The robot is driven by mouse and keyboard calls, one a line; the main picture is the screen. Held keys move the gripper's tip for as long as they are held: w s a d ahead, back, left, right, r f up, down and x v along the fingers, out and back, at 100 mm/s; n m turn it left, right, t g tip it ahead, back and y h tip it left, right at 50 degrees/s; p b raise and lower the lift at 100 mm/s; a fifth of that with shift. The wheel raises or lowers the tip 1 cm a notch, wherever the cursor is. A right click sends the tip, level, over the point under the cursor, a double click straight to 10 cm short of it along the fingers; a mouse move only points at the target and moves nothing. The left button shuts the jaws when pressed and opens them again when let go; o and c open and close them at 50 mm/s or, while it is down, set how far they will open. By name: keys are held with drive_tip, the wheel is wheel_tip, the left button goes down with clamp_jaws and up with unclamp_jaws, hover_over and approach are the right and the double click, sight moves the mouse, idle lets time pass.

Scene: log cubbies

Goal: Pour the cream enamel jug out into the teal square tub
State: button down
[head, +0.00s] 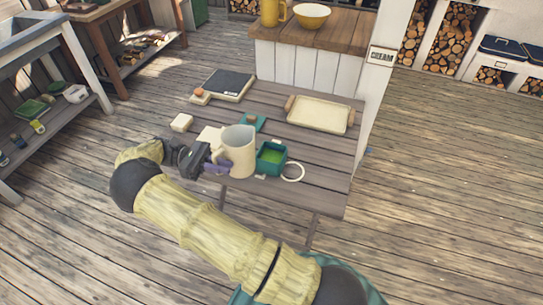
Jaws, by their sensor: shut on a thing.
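The cream enamel jug (238,152) stands upright, or very nearly so, near the front of the grey plank table. My gripper (214,160) reaches it from the left and is shut on it; the arm and jug hide most of the fingers. I cannot tell whether the jug's base touches the table. The teal square tub (281,165) is just right of the jug, with bright green showing inside. The jug's contents are not visible.
A white ring (293,172) lies right of the tub. A teal piece (253,122), a pale block (182,122), a dark-topped board (229,84) and a cream tray (320,114) lie farther back.

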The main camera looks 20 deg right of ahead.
drive_tip(key=shift+d+r, duration=0.1)
drive_tip(key=shift+d, duration=0.05)
wheel_tip(320, 180, up, 5)
drive_tip(key=p, duration=0.4)
idle(0.7)
